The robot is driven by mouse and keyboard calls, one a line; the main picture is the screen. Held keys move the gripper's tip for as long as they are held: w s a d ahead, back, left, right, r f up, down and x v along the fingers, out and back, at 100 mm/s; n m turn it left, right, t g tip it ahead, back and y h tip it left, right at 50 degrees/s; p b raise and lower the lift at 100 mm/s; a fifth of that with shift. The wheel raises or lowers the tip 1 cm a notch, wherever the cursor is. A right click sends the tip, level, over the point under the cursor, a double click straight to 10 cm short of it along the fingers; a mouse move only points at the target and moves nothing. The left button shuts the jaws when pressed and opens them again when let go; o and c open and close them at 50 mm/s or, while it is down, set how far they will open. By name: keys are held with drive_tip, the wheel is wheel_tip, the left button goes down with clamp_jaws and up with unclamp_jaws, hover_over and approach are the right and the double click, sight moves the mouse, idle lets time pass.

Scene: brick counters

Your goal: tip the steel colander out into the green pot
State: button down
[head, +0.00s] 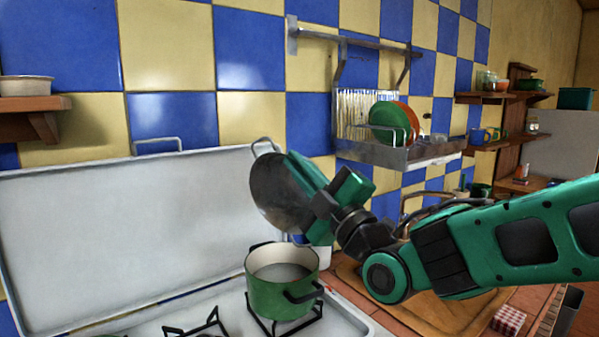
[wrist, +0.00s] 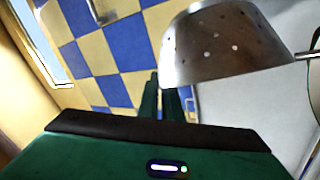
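The steel colander (head: 277,192) is in the air above and slightly behind the green pot, tilted steeply with one loop handle at the top. In the wrist view its perforated wall (wrist: 225,48) fills the upper right. My gripper (head: 312,190) is at its right side, its fingers close together at the colander's edge (wrist: 166,98), apparently shut on it. The colander's inside and any contents are not clearly visible. The green pot (head: 275,299) stands upright on the stove, open at the top, with a cream inner wall and dark handle; its floor looks greyish.
The white stove lid (head: 120,225) stands raised behind the burners. A bare burner grate (head: 200,327) is left of the pot. A dish rack (head: 410,152) with plates hangs on the tiled wall. A wooden board (head: 440,312) lies on the counter at right, below my arm.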

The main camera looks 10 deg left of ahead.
drive_tip(key=shift+r, duration=1.75)
drive_tip(key=shift+w+d+r+m+h, duration=0.55)
drive_tip(key=shift+w+r+m+h, duration=0.15)
drive_tip(key=shift+m, duration=0.2)
drive_tip(key=shift+w+d+r+m+h, duration=0.2)
drive_tip(key=shift+w+d+m+h, duration=0.1)
drive_tip(key=shift+w+m, duration=0.3)
drive_tip(key=shift+w+d+r+m+h, duration=0.15)
drive_tip(key=shift+w+r+m+h, duration=0.2)
drive_tip(key=shift+w, duration=0.4)
drive_tip(key=shift+w+d+r+m+h, duration=0.1)
drive_tip(key=shift+w+d+m+h, duration=0.15)
drive_tip(key=shift+w+m, duration=0.35)
drive_tip(key=w+d+f+m+g+h, duration=0.1)
drive_tip(key=w+d+m+g+h, duration=0.2)
drive_tip(key=w+m, duration=0.7)
drive_tip(key=w+d+f+m+g, duration=0.2)
drive_tip(key=w+f+g, duration=0.1)
drive_tip(key=f, duration=0.5)
drive_tip(key=shift+w+d+m+h, duration=0.2)
drive_tip(key=shift+w+m+h, duration=0.2)
drive_tip(key=shift+w, duration=0.5)
